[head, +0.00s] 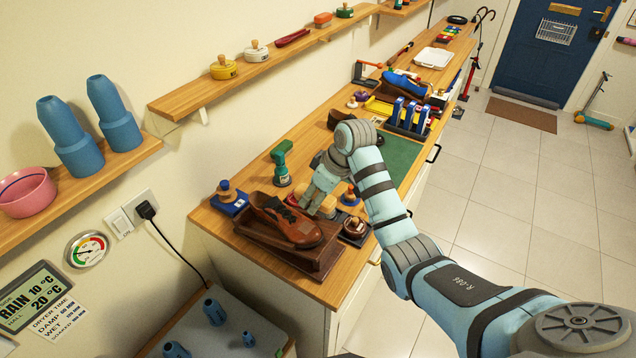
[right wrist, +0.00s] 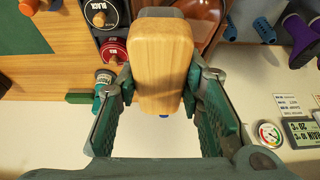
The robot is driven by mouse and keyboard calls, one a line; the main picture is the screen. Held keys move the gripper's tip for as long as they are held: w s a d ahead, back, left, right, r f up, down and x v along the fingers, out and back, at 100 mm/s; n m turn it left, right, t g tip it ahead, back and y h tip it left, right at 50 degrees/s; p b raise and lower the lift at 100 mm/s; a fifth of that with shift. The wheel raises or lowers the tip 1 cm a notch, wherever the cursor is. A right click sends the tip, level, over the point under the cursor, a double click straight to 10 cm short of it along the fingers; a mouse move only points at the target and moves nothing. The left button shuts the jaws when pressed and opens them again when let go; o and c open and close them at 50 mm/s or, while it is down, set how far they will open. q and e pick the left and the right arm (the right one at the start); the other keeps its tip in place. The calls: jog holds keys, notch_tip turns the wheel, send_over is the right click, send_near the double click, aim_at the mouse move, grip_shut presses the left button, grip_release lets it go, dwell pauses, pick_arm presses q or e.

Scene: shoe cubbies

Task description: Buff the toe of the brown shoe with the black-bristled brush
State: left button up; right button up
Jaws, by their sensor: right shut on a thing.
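The brown shoe (head: 284,222) rests on a dark wooden stand (head: 270,238) near the front of the bench, its toe towards the lower right. It shows partly behind the brush in the right wrist view (right wrist: 207,22). My right gripper (head: 312,203) is just above and beside the shoe in the head view. In the right wrist view it is shut on a brush with a pale wooden back (right wrist: 162,62). The brush's bristles are hidden, so I cannot tell their colour or whether they touch the shoe. My left gripper is not in view.
A green mat (head: 400,158) and a blue rack (head: 408,115) lie farther back. Wall shelves (head: 205,98) run along the left.

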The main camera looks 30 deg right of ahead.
jog(key=shift+r, duration=2.1)
